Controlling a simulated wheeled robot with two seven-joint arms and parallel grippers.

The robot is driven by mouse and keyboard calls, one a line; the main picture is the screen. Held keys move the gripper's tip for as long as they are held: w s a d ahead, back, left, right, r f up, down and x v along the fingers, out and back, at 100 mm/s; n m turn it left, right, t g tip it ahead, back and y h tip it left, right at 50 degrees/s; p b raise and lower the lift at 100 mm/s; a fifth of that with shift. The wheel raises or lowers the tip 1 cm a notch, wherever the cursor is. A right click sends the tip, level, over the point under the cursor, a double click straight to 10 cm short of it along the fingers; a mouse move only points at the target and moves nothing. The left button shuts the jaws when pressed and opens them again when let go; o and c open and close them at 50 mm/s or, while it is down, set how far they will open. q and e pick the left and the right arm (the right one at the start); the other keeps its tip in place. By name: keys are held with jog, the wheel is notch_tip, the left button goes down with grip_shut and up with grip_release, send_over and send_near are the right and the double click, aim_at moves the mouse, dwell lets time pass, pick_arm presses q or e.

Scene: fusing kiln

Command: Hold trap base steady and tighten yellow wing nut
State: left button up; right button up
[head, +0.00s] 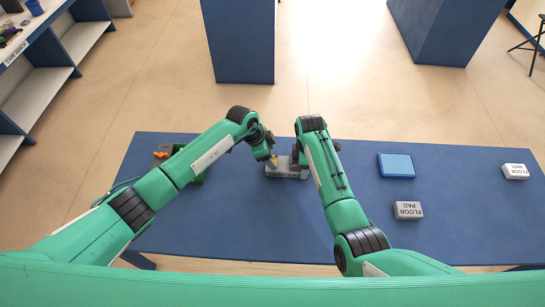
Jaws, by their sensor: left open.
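The grey trap base (286,172) sits on the blue table, near the middle of its far half. A small yellow part, which looks like the wing nut (274,161), shows at the top left of the base. My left gripper (271,157) is open at that yellow part, pointing down. I cannot tell whether its fingers touch the nut. My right gripper (299,161) is at the right end of the base, mostly hidden by its own arm. Whether it is open or shut does not show.
The blue table (265,225) is clear in front of the base. A green tray (199,178) and an orange item (161,153) lie left, partly behind my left arm. A light-blue pad (396,165) and white blocks labelled FLOOR PAD (408,210) and FLOOR WAX (515,171) lie right.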

pick_arm(q)
jog(key=shift+x, duration=1.2)
jog(key=c, duration=1)
